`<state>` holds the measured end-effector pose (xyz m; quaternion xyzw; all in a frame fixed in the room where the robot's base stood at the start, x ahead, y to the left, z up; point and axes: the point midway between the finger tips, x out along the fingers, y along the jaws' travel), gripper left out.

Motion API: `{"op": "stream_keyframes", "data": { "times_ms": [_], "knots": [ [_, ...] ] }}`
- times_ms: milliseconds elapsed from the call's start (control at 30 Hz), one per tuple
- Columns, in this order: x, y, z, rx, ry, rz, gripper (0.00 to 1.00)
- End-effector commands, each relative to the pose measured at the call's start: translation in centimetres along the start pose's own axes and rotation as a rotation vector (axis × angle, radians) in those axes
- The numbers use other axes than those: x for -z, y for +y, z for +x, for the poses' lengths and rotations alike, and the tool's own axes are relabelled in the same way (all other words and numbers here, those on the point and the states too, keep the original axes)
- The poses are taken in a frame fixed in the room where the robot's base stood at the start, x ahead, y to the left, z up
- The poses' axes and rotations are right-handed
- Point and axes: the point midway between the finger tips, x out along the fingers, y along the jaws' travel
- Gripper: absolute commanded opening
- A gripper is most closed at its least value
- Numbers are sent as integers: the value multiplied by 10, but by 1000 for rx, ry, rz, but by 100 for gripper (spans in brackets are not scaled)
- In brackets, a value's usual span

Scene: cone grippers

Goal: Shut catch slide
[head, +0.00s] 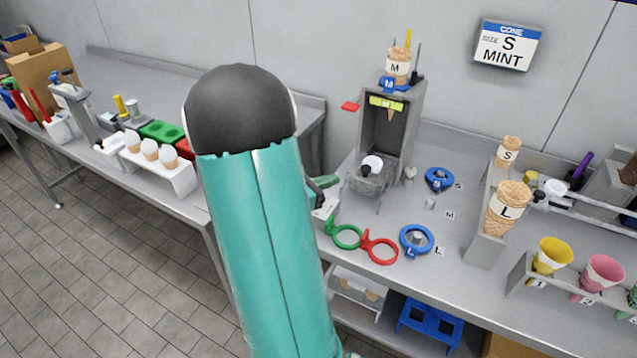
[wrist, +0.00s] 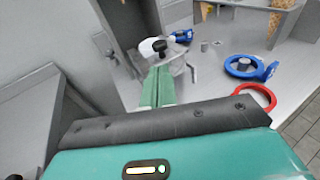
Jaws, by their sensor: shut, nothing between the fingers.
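A grey dispenser stand (head: 418,120) holds a cone marked M (head: 397,66) in a blue ring (head: 389,84). A yellow-green bar (head: 387,103) crosses its upper opening, and a red tab (head: 350,106) sticks out left. A white part with a black knob (head: 371,163) sits at its base; it also shows in the wrist view (wrist: 152,48). I cannot tell for certain which part is the catch slide. My gripper (wrist: 160,72) is shut and empty, its green fingers pointing towards the base. In the head view my arm partly hides it, left of the stand.
Blue rings (head: 439,179) (head: 416,241), a green ring (head: 344,236) and a red ring (head: 380,248) lie on the counter. A cone marked L (head: 508,208) stands in a rack at right. A sign (head: 508,46) reads S MINT. The counter between stand and rack is partly clear.

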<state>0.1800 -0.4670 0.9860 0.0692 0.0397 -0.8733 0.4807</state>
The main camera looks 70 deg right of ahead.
Motion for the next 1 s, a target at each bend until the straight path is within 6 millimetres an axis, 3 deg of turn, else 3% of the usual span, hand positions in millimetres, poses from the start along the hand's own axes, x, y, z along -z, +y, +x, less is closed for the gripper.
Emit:
{"op": "stream_keyframes", "data": {
  "times_ms": [200, 400, 1000],
  "knots": [
    [0, 0, 46, 4, 1, 3, 0],
    [0, 1, 76, 3, 1, 3, 0],
    [-2, 7, 93, 1, 1, 3, 0]
  ]
}}
